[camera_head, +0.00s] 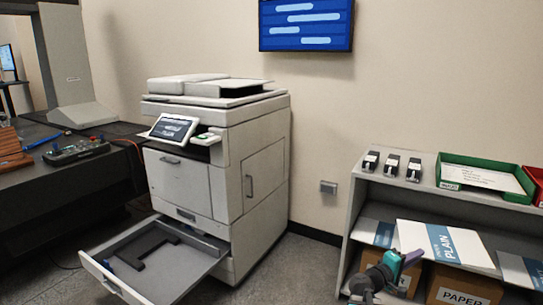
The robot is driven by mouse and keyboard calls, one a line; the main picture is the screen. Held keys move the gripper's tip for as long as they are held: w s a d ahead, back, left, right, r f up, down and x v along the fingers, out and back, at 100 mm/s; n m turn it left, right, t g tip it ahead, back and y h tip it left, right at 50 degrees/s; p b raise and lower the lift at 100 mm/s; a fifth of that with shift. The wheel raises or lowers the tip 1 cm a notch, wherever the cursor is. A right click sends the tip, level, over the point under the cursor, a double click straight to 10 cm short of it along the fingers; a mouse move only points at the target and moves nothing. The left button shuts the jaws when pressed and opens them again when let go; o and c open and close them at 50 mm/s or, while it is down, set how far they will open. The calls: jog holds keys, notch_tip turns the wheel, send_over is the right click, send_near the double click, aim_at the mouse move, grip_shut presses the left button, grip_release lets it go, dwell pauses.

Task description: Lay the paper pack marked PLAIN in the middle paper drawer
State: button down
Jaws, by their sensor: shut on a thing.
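The paper pack marked PLAIN (418,236) is white with a blue band and lies roughly flat at the shelf unit on the right. My gripper (411,258) is at the pack's near left edge and shut on it; the fingertips are partly hidden. Whether the pack still touches the shelf is unclear. The copier (215,165) stands left of centre, well to the left of my gripper. One low paper drawer (205,262) is pulled out towards the front left. It holds no paper, only dark guides (150,250). I cannot tell its place among the drawers.
The shelf unit (352,225) carries three small black-and-white devices (392,165), a green tray (485,178) and a red tray (538,178). Other packs lie left (384,235) and right (515,268) of the PLAIN pack. PAPER boxes (463,290) stand below. Floor between copier and shelf is clear.

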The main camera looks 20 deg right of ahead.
jog(key=w+a+r+n+t+p, duration=0.1)
jog(key=w+a+r+t+p, duration=0.1)
jog(key=w+a+r+p, duration=0.55)
jog(key=w+a+r+n+t+y+p, duration=0.1)
jog(key=w+a+r+p, duration=0.3)
jog(key=a, duration=0.6)
jog(key=w+a+r+n+t+p, duration=0.15)
jog(key=w+a+r+p, duration=0.25)
jog(key=a+r+p, duration=0.4)
jog(key=a+r+n+t+y+p, duration=0.1)
jog(key=a+r+p, duration=0.4)
jog(key=a, duration=0.4)
jog(key=w+a+r+n+t+y+p, duration=0.1)
jog(key=a+r+t+p, duration=0.1)
jog(key=a+r+p, duration=0.4)
jog(key=w+a+r+n+t+y+p, duration=0.1)
jog(key=a+r+p, duration=0.4)
jog(key=a, duration=0.9)
jog(key=shift+a+r, duration=0.15)
jog(key=shift+r, duration=0.25)
jog(key=shift+t, duration=0.25)
notch_tip(320, 180, down, 5)
jog(key=b, duration=0.4)
jog(key=shift+w+a+b, duration=0.1)
jog(key=shift+a+b, duration=0.05)
jog(key=shift+b, duration=0.15)
